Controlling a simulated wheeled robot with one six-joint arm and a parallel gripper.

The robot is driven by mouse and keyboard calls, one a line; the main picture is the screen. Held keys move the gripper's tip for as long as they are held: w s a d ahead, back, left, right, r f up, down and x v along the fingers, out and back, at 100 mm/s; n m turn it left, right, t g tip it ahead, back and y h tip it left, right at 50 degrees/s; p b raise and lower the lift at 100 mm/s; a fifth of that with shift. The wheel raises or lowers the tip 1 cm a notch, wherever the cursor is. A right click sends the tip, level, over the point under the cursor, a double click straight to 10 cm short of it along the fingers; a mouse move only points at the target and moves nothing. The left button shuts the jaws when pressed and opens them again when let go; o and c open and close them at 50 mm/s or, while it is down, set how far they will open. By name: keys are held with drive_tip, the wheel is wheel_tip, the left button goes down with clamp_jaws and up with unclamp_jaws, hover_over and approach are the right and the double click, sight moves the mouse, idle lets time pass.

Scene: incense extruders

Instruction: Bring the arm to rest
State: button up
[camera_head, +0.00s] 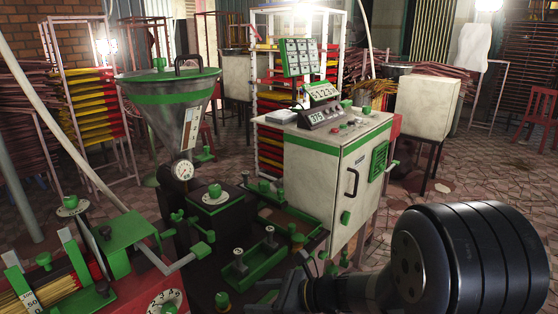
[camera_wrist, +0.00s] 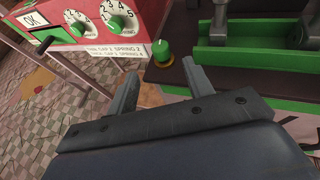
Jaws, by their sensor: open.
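My gripper (camera_wrist: 160,84) shows in the wrist view with its two fingers apart and nothing between them. Beyond the fingertips are a green knob (camera_wrist: 162,54) on a dark base and a red panel (camera_wrist: 62,38) with two numbered dials. In the head view my arm comes in at the lower right, and my gripper (camera_head: 284,296) is low in the frame, in front of the extruder machine (camera_head: 185,120). Its fingers are partly cut off by the bottom edge there. No object is seen held.
A white control cabinet (camera_head: 330,178) stands behind my gripper. A red and green unit (camera_head: 120,242) with levers is at the left. A green tray (camera_head: 248,265) sits on the dark machine bed. Racks of incense sticks (camera_head: 88,105) stand behind. Paved floor (camera_head: 475,165) is open at the right.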

drive_tip(key=b+x, duration=0.2)
drive_tip(key=x, duration=0.9)
drive_tip(key=shift+a+f, duration=0.1)
drive_tip(key=shift+f, duration=0.1)
drive_tip(key=m+t+h+b, duration=0.1)
drive_tip(key=m+t+b, duration=0.1)
drive_tip(key=t+b, duration=0.1)
drive_tip(key=shift+s+m, duration=0.1)
drive_tip(key=shift+m, duration=0.3)
drive_tip(key=r+p+v, duration=0.1)
drive_tip(key=p+v, duration=0.2)
drive_tip(key=v, duration=0.9)
drive_tip(key=n+g+y+b, duration=0.2)
drive_tip(key=n+g+b, duration=0.35)
drive_tip(key=b, duration=0.65)
approach(226, 300)
drive_tip(key=w+a, duration=0.1)
drive_tip(key=w, duration=0.1)
drive_tip(key=shift+g+h, duration=0.3)
drive_tip(key=shift+g, duration=0.25)
drive_tip(key=shift+b+x, duration=0.95)
drive_tip(key=shift+x, duration=1.75)
drive_tip(key=shift+s+r, duration=0.15)
drive_tip(key=shift+d, duration=0.1)
